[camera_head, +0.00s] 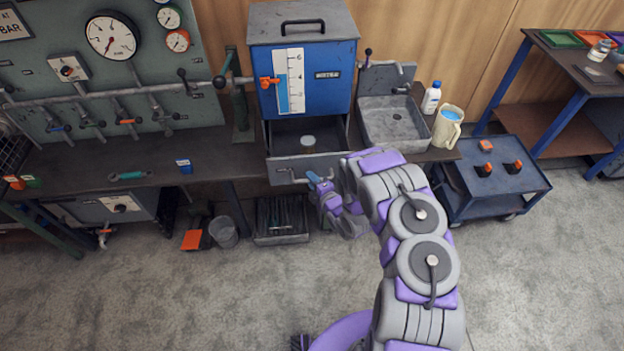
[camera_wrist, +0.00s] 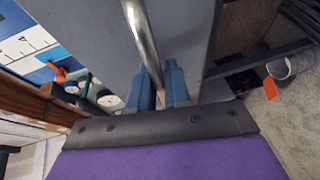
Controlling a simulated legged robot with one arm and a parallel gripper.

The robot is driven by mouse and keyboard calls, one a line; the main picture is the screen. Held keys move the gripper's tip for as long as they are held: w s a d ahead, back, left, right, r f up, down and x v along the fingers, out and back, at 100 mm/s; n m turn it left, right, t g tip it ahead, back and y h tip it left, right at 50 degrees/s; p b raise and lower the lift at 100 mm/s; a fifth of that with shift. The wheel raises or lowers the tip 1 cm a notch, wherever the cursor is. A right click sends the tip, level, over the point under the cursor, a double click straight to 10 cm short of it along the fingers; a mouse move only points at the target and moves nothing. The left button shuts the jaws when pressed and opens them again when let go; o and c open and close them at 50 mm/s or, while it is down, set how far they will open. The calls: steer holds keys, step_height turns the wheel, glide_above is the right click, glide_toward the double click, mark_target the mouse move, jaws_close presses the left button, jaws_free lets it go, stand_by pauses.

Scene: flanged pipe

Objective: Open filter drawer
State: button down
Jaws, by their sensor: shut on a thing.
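The filter drawer (camera_head: 283,163) is under the blue cabinet (camera_head: 330,88) and stands pulled out, with its dark inside open to view. A small jar with a pale lid (camera_head: 308,142) stands in it. My gripper (camera_head: 316,181) is at the drawer's front, at the right part of its handle (camera_head: 292,178). In the wrist view, my gripper's blue fingers (camera_wrist: 162,88) are shut on the metal bar handle (camera_wrist: 141,30), one on either side. The grey drawer front (camera_wrist: 95,25) fills the area behind it. The exact contact on the bar is partly hidden.
A grey sink (camera_head: 393,122) is right of the cabinet, with a white bottle (camera_head: 431,97) and a beige jug (camera_head: 447,126). A blue cart (camera_head: 490,180) stands to the right. A crate (camera_head: 281,220) and a bucket (camera_head: 223,232) are on the floor below. The front floor is clear.

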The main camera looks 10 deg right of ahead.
steer(key=c, duration=1.2)
jaws_free()
steer(key=shift+f, duration=0.15)
steer(key=shift+o, duration=0.2)
steer(key=p+v, duration=0.6)
steer(key=v, duration=1.1)
steer(key=shift+s, duration=0.1)
